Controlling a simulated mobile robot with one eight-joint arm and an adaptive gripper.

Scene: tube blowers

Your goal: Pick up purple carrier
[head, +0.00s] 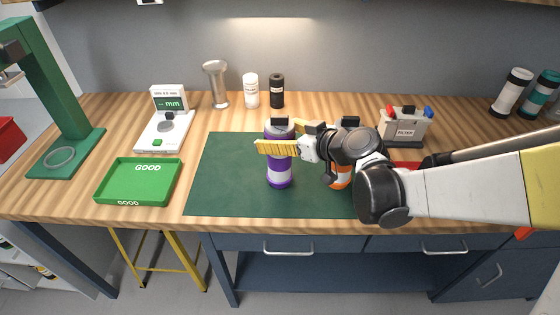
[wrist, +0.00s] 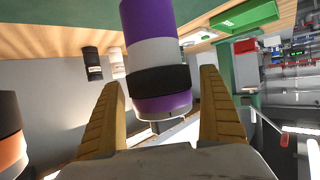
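The purple carrier (head: 279,178), with white bands and a black cap, stands upright on the green mat (head: 225,180). It also shows large in the wrist view (wrist: 148,20). My gripper (head: 278,136) has yellow fingers on either side of the carrier's upper part. In the wrist view the fingers of my gripper (wrist: 159,77) are spread. The carrier lies between them with a visible gap on each side. The mat's right part is hidden behind my arm.
An orange carrier (head: 341,181) stands just right, partly hidden by my gripper; it also shows in the wrist view (wrist: 11,150). Behind are black (head: 277,92) and white (head: 250,92) bottles. A green GOOD tray (head: 108,188) is at left, a PETER box (head: 404,128) at right. The mat's left part is clear.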

